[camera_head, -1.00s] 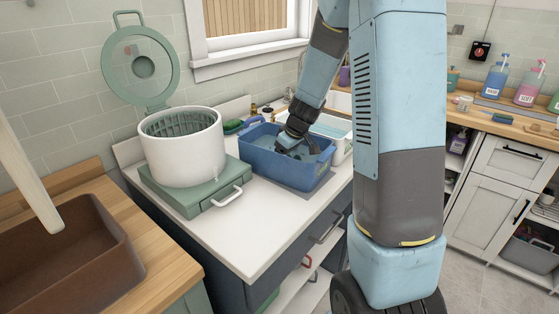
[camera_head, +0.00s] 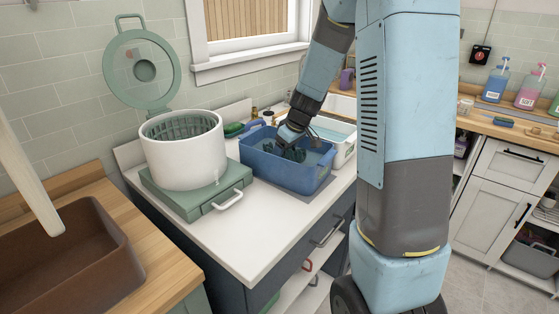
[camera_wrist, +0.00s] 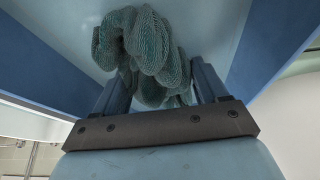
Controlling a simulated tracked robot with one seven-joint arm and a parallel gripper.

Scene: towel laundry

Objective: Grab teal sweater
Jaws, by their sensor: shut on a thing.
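The teal sweater (camera_wrist: 150,45) shows in the wrist view as a bunched, ribbed-looking knit between my fingers. My gripper (camera_wrist: 160,88) is shut on it. In the head view my gripper (camera_head: 289,142) reaches down into the blue basin (camera_head: 285,173) on the white counter, and a small dark teal part of the sweater (camera_head: 297,154) shows just below it. The basin's blue walls also surround the sweater in the wrist view (camera_wrist: 40,55). I cannot tell whether the sweater still touches the basin floor.
A white drum (camera_head: 185,155) with its green lid (camera_head: 141,65) raised stands left of the basin on a green base (camera_head: 200,190). A white tub (camera_head: 343,148) is close behind the basin at right. The front counter (camera_head: 250,238) is clear.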

